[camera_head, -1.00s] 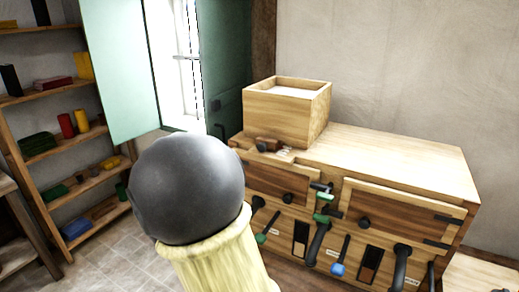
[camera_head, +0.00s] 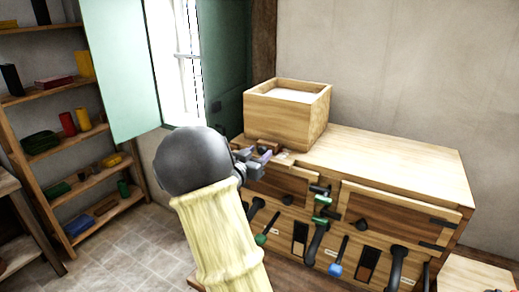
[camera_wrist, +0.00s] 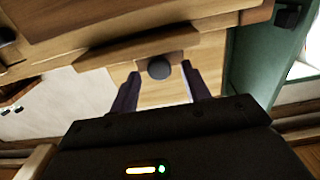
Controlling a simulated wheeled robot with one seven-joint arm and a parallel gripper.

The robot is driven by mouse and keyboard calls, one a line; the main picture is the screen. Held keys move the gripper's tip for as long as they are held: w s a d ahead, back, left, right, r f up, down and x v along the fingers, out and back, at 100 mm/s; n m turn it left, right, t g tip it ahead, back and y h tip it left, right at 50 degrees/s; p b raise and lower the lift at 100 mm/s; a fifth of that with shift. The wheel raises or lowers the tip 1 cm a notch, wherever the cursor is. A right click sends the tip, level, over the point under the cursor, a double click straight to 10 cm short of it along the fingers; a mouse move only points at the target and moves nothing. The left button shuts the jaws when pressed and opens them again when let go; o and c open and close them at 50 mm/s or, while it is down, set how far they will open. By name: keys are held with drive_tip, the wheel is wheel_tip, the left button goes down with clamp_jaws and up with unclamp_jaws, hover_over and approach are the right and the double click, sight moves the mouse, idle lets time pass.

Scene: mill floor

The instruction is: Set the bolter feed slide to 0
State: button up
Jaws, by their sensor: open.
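My gripper (camera_head: 262,160) is open at the front left of the cabinet top, just below the open wooden box (camera_head: 287,117). In the wrist view, the fingers (camera_wrist: 160,76) stand apart with a round dark knob (camera_wrist: 159,68) between their tips. The knob sits by a wooden bar (camera_wrist: 137,50) at the box's foot. I cannot tell whether the fingers touch the knob. No readable label shows which part is the bolter feed slide, and no scale is legible. In the head view my arm and gripper hide the knob.
The cabinet front (camera_head: 400,215) carries a green-handled lever (camera_head: 261,239), a blue-handled lever (camera_head: 335,270), dark curved handles (camera_head: 395,265) and slots (camera_head: 300,238). A green shutter (camera_head: 120,70) stands by the bright window. Shelves (camera_head: 65,150) are at left. The cabinet top's right side is clear.

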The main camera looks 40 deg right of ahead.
drive_tip(key=shift+x, duration=0.75)
clamp_jaws()
